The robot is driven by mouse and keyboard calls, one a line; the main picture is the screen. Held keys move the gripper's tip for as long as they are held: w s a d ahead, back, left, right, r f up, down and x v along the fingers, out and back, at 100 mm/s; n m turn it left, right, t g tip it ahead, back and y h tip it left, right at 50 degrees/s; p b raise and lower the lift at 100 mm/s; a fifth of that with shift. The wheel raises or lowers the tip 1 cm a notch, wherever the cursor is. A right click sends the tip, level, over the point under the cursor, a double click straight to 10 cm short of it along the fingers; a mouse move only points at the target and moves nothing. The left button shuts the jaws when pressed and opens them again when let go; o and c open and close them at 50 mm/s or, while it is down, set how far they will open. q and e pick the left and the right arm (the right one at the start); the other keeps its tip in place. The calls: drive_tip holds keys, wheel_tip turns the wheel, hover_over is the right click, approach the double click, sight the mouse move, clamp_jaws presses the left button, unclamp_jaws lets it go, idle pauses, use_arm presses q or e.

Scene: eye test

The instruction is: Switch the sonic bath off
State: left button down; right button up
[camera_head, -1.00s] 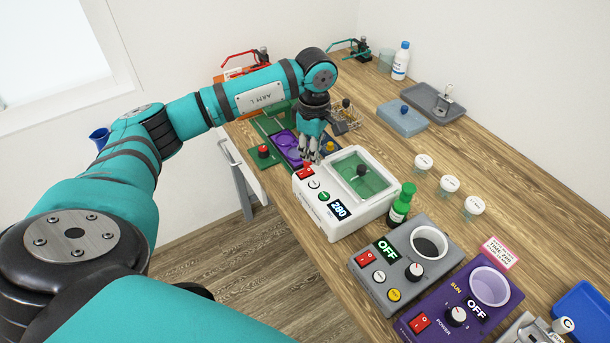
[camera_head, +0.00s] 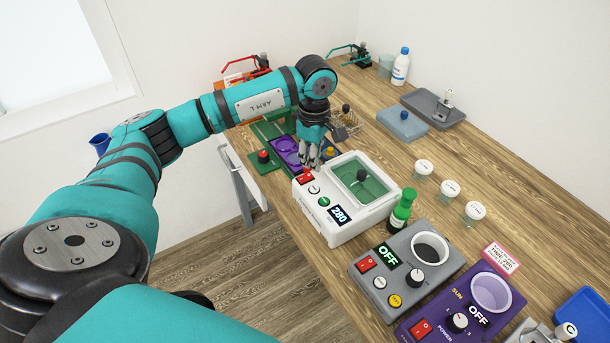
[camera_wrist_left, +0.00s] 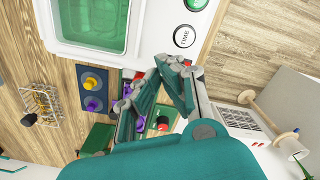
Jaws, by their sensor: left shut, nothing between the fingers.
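The sonic bath (camera_head: 345,228) is the white box with a clear window over a green inside, in the middle of the head view. Its display (camera_head: 339,214) is lit and reads 280. Its red switch (camera_head: 305,179) is at the far left corner of its front panel, partly covered by my fingers. My left gripper (camera_head: 309,167) is shut and empty, pointing down right at the switch; I cannot tell whether it touches. My right gripper is not in view.
A green-capped bottle (camera_head: 402,212) stands just right of the bath. A grey device (camera_head: 408,268) and a purple device (camera_head: 465,305), both showing OFF, stand nearer. A green station with a red knob (camera_head: 263,157) lies beyond the bath. Several small jars stand at right.

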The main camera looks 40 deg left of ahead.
sight(312, 176)
use_arm(q)
drive_tip(key=shift+f+b, duration=1)
drive_tip(key=shift+f, duration=0.25)
idle(0.8)
drive_tip(key=shift+r, duration=0.1)
wheel_tip(312, 176, up, 7)
drive_tip(key=p, duration=0.4)
idle(0.4)
idle(0.5)
